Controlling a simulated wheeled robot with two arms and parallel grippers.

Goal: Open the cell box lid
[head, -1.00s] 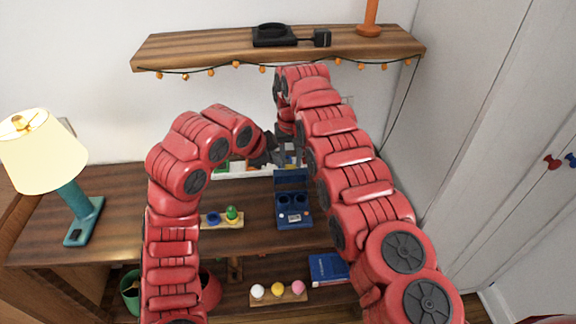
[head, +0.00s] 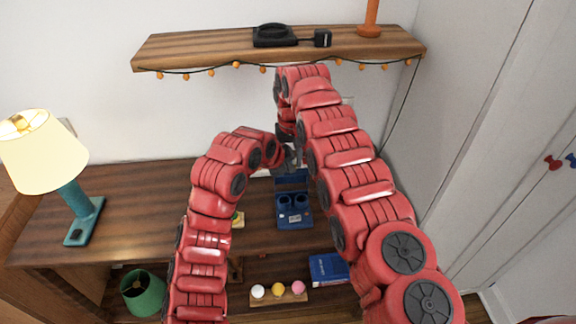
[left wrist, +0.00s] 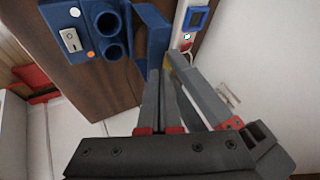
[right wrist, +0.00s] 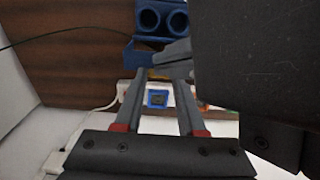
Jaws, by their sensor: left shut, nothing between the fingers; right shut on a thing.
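The blue cell box (head: 294,216) stands on the desk. It has two round wells and a small light panel on its front. Its blue lid (head: 291,181) stands raised at the back edge, and also shows in the left wrist view (left wrist: 155,35). My left gripper (left wrist: 160,76) is shut and empty, with its fingertips close to the lid; I cannot tell whether they touch it.
A white strip with a blue square piece (right wrist: 158,98) lies behind the box. A teal lamp (head: 83,215) stands at the left of the desk. A shelf (head: 200,50) hangs above. Below are a blue book (head: 328,268) and a ball rack (head: 279,298).

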